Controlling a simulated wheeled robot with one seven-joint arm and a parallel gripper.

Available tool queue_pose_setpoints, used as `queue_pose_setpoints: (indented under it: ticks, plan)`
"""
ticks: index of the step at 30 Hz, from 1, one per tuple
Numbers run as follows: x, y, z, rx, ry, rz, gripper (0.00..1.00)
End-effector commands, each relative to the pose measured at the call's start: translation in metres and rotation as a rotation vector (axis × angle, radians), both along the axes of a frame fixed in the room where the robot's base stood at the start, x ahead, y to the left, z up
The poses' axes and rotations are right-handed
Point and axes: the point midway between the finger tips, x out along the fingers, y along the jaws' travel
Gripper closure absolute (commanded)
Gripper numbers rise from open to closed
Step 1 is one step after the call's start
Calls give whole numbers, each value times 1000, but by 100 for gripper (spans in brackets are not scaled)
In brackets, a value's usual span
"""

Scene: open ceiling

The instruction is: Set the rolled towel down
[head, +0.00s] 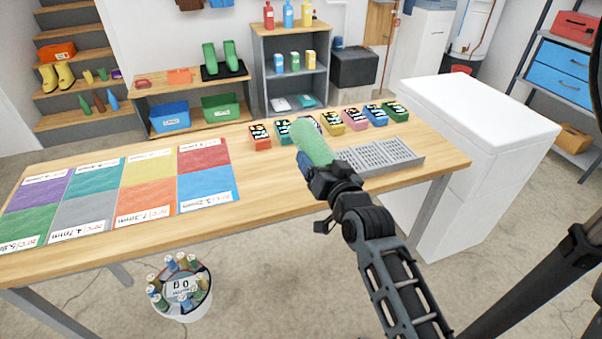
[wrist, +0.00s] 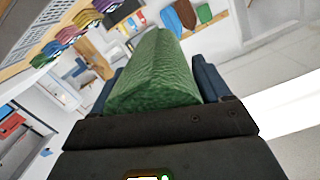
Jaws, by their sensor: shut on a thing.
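A green rolled towel (head: 312,142) is in my gripper (head: 306,163), raised above the right part of the wooden table (head: 270,190) in the head view. In the wrist view the towel (wrist: 155,75) lies between the two blue fingers of my gripper (wrist: 155,85), which are shut on it. The towel's far end points up and away from the fingers. It hides a little of the table and part of the row of small boxes behind it.
Colored labeled squares (head: 120,195) cover the table's left part. A grey slotted tray (head: 385,157) and several small colored boxes (head: 355,120) stand at the right. A white cabinet (head: 475,150) adjoins the right end. A bucket of bottles (head: 180,288) stands on the floor in front. The table's middle front is bare.

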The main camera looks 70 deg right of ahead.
Motion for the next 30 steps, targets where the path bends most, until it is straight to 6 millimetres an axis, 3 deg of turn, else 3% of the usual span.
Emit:
queue_pose_setpoints:
  ticks: [9, 15, 20, 27, 30]
  plan:
    - [41, -54, -38, -2, 0, -1, 98]
    - [57, -76, -55, -3, -1, 0, 98]
    - [61, -79, -64, -2, 0, 1, 98]
    - [61, -79, -96, -1, 0, 2, 98]
    - [61, -79, -99, -4, -1, 0, 98]
